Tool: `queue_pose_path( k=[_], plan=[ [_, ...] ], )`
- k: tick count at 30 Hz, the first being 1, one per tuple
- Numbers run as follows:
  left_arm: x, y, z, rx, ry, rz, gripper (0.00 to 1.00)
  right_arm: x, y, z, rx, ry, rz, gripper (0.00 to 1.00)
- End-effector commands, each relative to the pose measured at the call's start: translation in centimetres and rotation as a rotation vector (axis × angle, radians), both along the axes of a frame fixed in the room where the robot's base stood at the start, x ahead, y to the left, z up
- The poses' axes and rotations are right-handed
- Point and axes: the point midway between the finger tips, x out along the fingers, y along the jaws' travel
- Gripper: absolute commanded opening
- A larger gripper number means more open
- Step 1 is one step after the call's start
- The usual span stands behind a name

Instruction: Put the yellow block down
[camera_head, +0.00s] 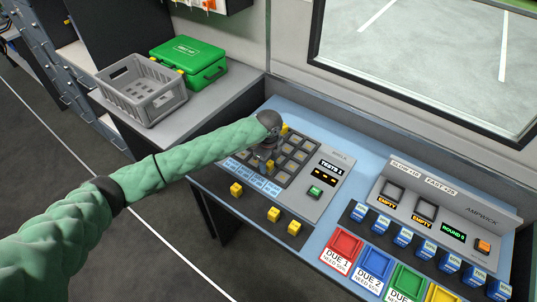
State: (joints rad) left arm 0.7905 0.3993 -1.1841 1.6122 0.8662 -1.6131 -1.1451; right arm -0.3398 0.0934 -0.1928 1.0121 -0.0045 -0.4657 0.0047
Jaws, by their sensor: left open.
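My left gripper (265,158) points down over the dark grid of square cells (297,153) on the grey panel. It is open. A yellow block (270,164) shows partly at its fingertips, and the gripper hides the rest. I cannot tell whether they touch. Another yellow block (284,129) is at the far edge of the grid, just behind the gripper. Three more yellow blocks stand along the panel's front: one at the left (236,189), one in the middle (274,214) and one at the right (294,228). My right gripper is not in view.
A green button (314,192) and a small display sit right of the grid. Blue blocks (403,237) line the right console before coloured DUE trays (342,248). A grey crate (141,92) and green case (189,62) stand on the left counter. A window is behind.

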Motion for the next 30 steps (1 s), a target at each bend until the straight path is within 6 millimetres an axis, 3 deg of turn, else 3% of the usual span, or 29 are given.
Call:
queue_pose_path(
  k=[2, 9, 21, 30],
  plan=[
    [0.1, 0.0, 0.6, -0.002, -0.002, -0.001, 0.49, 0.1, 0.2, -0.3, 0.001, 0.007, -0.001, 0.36],
    [0.1, 0.0, 4.0, -0.002, -0.004, -0.001, 0.49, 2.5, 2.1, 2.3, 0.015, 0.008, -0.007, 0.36],
    [0.1, 0.0, 10.0, 0.000, -0.002, -0.001, 0.49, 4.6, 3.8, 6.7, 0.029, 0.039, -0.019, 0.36],
    [0.0, 0.0, 11.8, 0.000, -0.001, 0.000, 0.49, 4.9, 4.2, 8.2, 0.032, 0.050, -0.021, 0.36]
  ],
)
